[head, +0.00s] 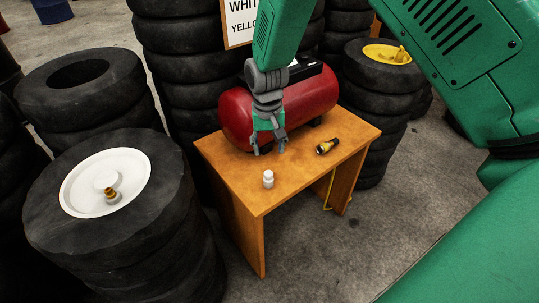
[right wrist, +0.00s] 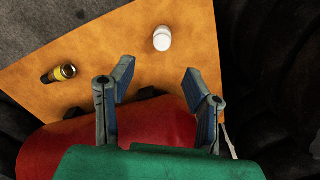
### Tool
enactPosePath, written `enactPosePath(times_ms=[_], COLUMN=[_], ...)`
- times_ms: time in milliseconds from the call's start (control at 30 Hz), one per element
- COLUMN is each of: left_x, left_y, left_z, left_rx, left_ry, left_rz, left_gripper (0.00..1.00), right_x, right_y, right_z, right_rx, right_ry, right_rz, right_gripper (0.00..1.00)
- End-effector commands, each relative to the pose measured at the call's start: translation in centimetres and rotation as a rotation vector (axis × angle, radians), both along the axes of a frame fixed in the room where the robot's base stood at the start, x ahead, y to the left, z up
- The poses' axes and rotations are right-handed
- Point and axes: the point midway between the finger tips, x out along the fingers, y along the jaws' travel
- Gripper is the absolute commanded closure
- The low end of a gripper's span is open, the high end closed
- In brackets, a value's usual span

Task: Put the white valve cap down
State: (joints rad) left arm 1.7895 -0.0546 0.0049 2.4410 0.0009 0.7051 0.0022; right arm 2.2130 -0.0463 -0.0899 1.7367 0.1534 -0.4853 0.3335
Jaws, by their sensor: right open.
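The white valve cap (head: 268,179) stands upright on the wooden table (head: 225,161), near its front left edge. It also shows in the right wrist view (right wrist: 162,38), beyond the fingertips and apart from them. My right gripper (head: 269,148) is open and empty above the table, in front of the red tank and behind the cap. Its two fingers (right wrist: 158,80) show spread apart in the right wrist view, with nothing between them. My left gripper is not in view.
A red compressor tank (head: 319,94) lies at the table's back. A black and yellow flashlight-like object (head: 327,146) lies to the right. Tyre stacks surround the table. The left stack has a white wheel disc (head: 130,168) with a brass-coloured fitting; a yellow hub (head: 386,54) tops the right stack.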

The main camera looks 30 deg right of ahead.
Motion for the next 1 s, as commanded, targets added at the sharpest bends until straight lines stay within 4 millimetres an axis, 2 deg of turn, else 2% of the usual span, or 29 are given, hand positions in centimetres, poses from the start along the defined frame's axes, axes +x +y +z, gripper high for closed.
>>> enactPosePath(times_ms=[200,267,333,367,467,500,600,700,800,900,1000], left_x=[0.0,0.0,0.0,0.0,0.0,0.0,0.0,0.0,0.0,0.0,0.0], left_y=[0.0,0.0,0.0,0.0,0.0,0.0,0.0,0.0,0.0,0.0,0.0], left_z=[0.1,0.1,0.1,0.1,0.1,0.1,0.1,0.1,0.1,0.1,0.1], left_rx=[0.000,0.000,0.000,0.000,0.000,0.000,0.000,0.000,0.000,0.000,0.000], left_ry=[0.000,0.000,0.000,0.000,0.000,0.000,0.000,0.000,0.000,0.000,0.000], left_rz=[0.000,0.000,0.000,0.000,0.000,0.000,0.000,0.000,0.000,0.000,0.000], left_gripper=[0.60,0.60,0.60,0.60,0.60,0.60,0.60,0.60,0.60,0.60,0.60], right_x=[-0.2,-0.9,-2.6,-3.8,-9.3,-11.9,-18.5,-24.0,-27.7,-29.6,-30.1], right_y=[0.1,0.0,0.0,0.0,0.2,0.4,1.1,1.8,2.5,3.0,3.1], right_z=[0.5,-0.4,-2.6,-3.9,-8.8,-10.6,-13.6,-14.8,-14.8,-14.6,-14.5], right_rx=[-0.001,-0.003,-0.012,-0.017,-0.033,-0.036,-0.033,-0.019,-0.002,0.008,0.012], right_ry=[0.002,0.007,0.012,0.013,0.016,0.016,0.006,-0.009,-0.026,-0.041,-0.047], right_rz=[0.002,0.012,0.042,0.063,0.161,0.208,0.326,0.424,0.491,0.528,0.540], right_gripper=[0.57,0.57,0.57,0.57,0.57,0.57,0.57,0.57,0.57,0.57,0.57])
